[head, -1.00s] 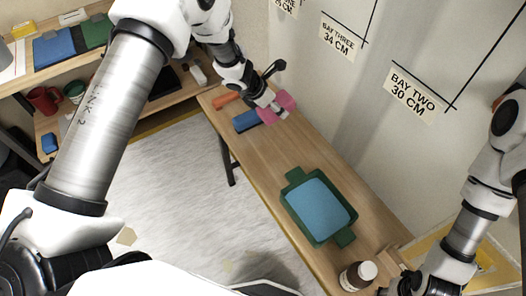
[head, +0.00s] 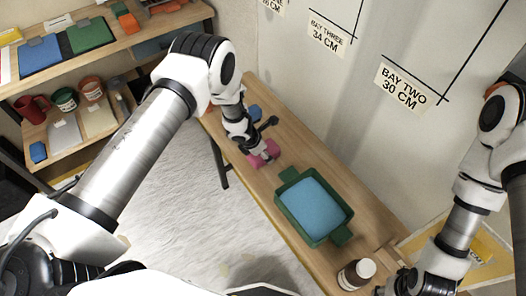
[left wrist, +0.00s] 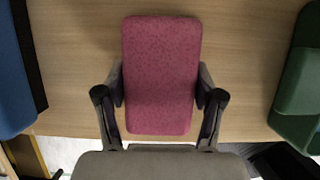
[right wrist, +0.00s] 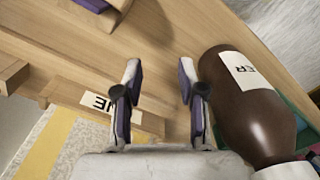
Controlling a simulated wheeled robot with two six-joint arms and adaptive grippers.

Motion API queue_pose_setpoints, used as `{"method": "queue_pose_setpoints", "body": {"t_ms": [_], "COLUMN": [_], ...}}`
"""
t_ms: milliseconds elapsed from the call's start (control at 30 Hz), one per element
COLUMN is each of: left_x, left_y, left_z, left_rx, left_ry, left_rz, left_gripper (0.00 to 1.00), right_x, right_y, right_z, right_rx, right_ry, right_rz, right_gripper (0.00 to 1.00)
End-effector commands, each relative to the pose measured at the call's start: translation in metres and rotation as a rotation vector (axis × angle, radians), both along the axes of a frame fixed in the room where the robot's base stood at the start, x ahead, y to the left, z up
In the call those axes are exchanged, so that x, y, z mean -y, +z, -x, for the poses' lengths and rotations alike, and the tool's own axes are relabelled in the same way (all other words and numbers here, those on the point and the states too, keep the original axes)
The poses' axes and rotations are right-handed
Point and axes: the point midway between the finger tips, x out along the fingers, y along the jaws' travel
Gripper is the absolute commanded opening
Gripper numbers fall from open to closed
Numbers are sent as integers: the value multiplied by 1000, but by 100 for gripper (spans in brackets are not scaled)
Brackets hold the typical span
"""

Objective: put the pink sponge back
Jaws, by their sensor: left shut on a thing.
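The pink sponge (head: 264,154) is in my left gripper (head: 262,150), above the wooden bench between a blue item and the green tray. In the left wrist view the sponge (left wrist: 161,75) sits upright in the picture between the two fingers of my left gripper (left wrist: 160,95), which touch its sides. My right gripper (right wrist: 160,85) is open and empty near the bench's front end, beside a brown bottle (right wrist: 245,105). In the head view its fingers are hard to make out at the bottom right.
A green tray (head: 338,234) with blue liquid or lining (head: 314,204) stands mid-bench. The brown bottle also shows in the head view (head: 352,276). A blue item (head: 255,112) lies farther back on the bench (head: 285,145). Shelves (head: 115,42) with cups and pads stand at the left.

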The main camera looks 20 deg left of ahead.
Motion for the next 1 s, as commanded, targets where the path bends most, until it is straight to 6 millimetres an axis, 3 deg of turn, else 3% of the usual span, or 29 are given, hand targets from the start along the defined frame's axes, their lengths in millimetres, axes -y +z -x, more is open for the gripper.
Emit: {"method": "queue_pose_setpoints", "body": {"t_ms": [233, 267, 300, 333, 767, 1000], "left_x": [0, 0, 0, 0, -2, -15], "left_y": [-3, -2, -1, -1, 7, 58], "left_z": [0, 0, 0, 0, 1, 18], "left_rx": [0, 0, 0, 0, 0, 2], "left_ry": [0, 0, 0, 0, 1, 3], "left_rz": [0, 0, 0, 0, 0, 0], "left_gripper": [31, 75, 89, 93, 93, 93], "right_x": [0, 0, 0, 0, 0, 0], "right_y": [-4, -3, -3, -3, 0, -5], "right_z": [0, 0, 0, 0, 0, 0], "right_rx": [0, 0, 0, 0, 1, 0], "right_ry": [0, 0, 0, 0, 0, 0], "right_rz": [0, 0, 0, 0, 0, 0], "right_gripper": [40, 40, 40, 40, 40, 40]}}
